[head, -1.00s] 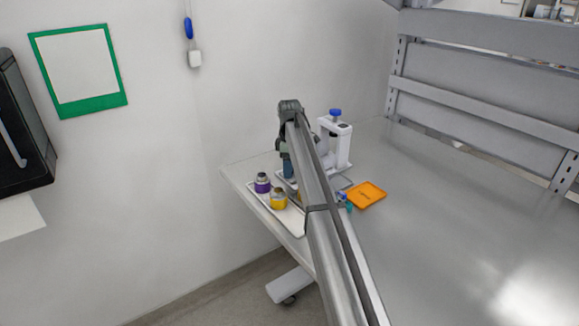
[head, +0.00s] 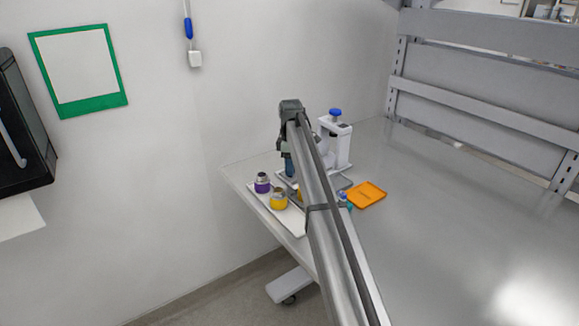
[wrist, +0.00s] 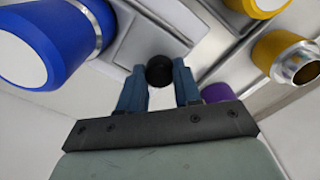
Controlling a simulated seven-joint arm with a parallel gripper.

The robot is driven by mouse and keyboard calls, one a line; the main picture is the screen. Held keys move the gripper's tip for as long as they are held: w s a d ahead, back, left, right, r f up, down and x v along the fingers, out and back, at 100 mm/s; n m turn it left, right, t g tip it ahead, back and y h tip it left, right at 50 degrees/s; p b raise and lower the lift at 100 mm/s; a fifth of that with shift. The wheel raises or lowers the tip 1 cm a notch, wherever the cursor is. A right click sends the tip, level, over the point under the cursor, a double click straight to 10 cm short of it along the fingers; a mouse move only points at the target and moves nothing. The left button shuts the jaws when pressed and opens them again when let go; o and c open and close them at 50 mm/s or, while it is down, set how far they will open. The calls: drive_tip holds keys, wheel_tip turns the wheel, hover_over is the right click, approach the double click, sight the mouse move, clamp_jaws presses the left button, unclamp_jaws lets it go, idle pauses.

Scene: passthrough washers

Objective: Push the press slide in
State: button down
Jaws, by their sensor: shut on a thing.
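The white press (head: 336,147) stands on the table with a blue knob (head: 335,112) on top. My gripper (head: 290,170) points down at its left, and my arm hides part of the press base. In the wrist view, my gripper's blue fingers (wrist: 159,74) are closed on a round black knob (wrist: 160,65), apparently the press slide's handle. A grey plate (wrist: 155,38) lies beyond the knob. How far in the slide sits cannot be told.
A white tray (head: 289,220) holds a purple jar (head: 262,184) and a yellow jar (head: 279,199). An orange tray (head: 367,194) lies right of my arm. In the wrist view, a large blue cylinder (wrist: 35,40) is at upper left. The table's right side is clear.

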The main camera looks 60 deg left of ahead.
drive_tip(key=w, duration=0.7)
drive_tip(key=shift+w, duration=0.15)
drive_tip(key=c, duration=0.8)
unclamp_jaws()
wheel_tip(320, 180, up, 14)
drive_tip(key=shift+f, duration=0.1)
